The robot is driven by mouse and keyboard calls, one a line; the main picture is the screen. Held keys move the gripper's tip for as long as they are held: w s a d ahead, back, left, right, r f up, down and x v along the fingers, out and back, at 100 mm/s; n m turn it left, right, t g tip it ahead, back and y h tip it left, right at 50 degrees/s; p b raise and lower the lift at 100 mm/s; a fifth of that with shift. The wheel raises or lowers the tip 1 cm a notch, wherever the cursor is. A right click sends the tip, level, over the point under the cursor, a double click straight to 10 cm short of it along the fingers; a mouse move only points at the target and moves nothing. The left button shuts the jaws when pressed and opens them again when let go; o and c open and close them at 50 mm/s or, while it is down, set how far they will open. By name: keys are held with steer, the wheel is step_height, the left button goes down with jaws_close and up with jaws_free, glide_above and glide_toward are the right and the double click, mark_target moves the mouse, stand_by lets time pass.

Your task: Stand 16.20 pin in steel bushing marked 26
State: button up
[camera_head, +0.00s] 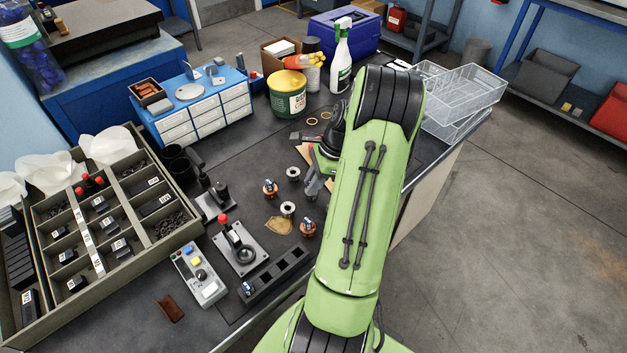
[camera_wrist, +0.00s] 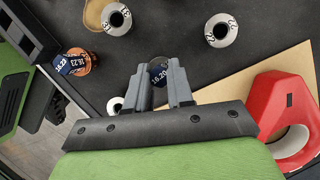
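My gripper (camera_wrist: 160,85) is closed around a dark pin labelled 16.20 (camera_wrist: 158,74), with the pin's dark, rounded end showing between the fingers. In the head view my gripper (camera_head: 312,184) is partly hidden by my arm, and the pin cannot be made out. Two steel bushings with dark bores stand apart from it on the bench. One bushing (camera_wrist: 117,20) is at the upper left of the wrist view and also in the head view (camera_head: 288,209). The other (camera_wrist: 221,31) is at the upper right, and in the head view (camera_head: 293,173).
A copper-coloured holder (camera_wrist: 84,64) carries a blue-labelled 16.23 pin; another copper-coloured holder (camera_head: 270,188) stands farther left. A white ring (camera_wrist: 115,105) is beside my left finger. A red object (camera_wrist: 285,115) lies at right. A lever fixture (camera_head: 240,249) and slotted black block (camera_head: 277,275) stand nearby.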

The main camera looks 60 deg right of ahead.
steer(key=o, duration=0.5)
steer(key=shift+o, duration=0.2)
steer(key=p+v, duration=0.6)
steer(key=v, duration=0.9)
steer(key=shift+d+r+p, duration=0.15)
steer(key=shift+r+p, duration=0.2)
steer(key=shift+s, duration=0.15)
